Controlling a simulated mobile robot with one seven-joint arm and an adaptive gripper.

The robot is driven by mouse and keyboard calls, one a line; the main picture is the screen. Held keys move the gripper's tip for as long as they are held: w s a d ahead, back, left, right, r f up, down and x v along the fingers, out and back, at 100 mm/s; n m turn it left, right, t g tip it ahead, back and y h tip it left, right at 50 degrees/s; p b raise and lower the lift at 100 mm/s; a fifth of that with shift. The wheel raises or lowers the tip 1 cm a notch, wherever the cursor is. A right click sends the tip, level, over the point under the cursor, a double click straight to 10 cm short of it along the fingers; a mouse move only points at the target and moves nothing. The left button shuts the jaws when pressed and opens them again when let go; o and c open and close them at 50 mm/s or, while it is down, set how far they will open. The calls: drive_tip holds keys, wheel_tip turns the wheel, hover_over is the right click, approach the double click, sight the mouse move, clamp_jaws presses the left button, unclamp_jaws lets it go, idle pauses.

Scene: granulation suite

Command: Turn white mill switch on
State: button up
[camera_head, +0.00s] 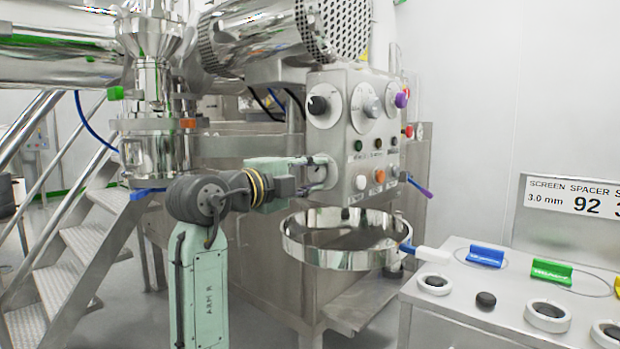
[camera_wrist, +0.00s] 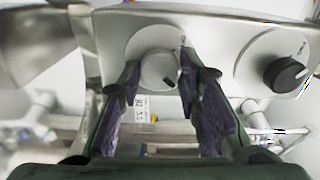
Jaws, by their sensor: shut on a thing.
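The white mill switch (camera_wrist: 157,68) is a pale round knob with a dark mark on its edge, on a round plate of the steel control panel (camera_head: 341,187). In the wrist view my gripper (camera_wrist: 158,86) has one dark finger on each side of this knob and is shut on it. In the head view my gripper (camera_head: 318,172) reaches the panel from the left, at the lower left plate. The gripper hides most of the switch there.
A black knob (camera_wrist: 284,74) sits beside the switch in the wrist view. The panel also carries a grey knob (camera_head: 373,106), a purple knob (camera_head: 401,100) and several buttons. A round steel sieve (camera_head: 340,250) is below my gripper.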

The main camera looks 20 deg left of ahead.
drive_tip(key=shift+m, duration=0.3)
drive_tip(key=o, duration=1.1)
drive_tip(key=shift+o, duration=0.2)
drive_tip(key=v, duration=1.2)
